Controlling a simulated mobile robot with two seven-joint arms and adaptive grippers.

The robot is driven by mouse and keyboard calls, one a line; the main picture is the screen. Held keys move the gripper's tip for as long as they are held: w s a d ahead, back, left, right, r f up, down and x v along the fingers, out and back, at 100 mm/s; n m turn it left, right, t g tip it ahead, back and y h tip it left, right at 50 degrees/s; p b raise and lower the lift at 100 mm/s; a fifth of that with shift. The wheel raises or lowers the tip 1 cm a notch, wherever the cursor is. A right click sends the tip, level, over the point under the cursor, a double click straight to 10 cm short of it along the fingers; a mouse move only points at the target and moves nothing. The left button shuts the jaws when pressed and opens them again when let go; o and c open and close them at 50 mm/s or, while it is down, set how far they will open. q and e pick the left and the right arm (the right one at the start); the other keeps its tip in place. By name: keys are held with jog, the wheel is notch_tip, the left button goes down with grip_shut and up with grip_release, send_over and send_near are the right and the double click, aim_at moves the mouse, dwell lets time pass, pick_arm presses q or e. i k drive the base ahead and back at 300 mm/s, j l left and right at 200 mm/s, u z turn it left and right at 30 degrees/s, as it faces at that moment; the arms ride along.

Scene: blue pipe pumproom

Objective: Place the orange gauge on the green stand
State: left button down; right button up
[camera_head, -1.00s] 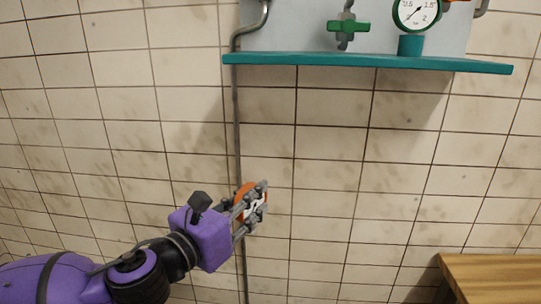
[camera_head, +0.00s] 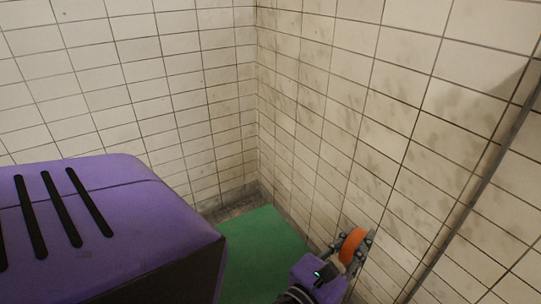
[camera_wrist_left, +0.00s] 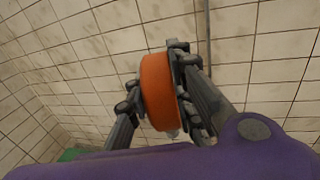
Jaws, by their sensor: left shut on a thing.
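The orange gauge (camera_head: 352,245) is a thick round disc, seen edge-on at the lower right of the head view. My left gripper (camera_head: 357,248) is shut on it and holds it in the air near the tiled wall. In the left wrist view the gauge (camera_wrist_left: 157,92) sits between the grey fingers, its orange rim toward the camera and its dial face hidden. A flat green surface (camera_head: 262,250), likely the green stand's top, lies left of the gripper, low by the room corner. A gap separates it from the gauge. My right gripper is out of view.
Two tiled walls meet at a corner (camera_head: 257,110) behind the green surface. A thin grey pipe (camera_head: 478,190) runs along the right wall. My own purple arm part covers the lower left of the head view and hides some of the green surface.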

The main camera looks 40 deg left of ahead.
aim_at(268, 256)
jog(key=i+l+u, duration=0.25)
jog(key=l, duration=0.25)
jog(key=u, duration=1.7)
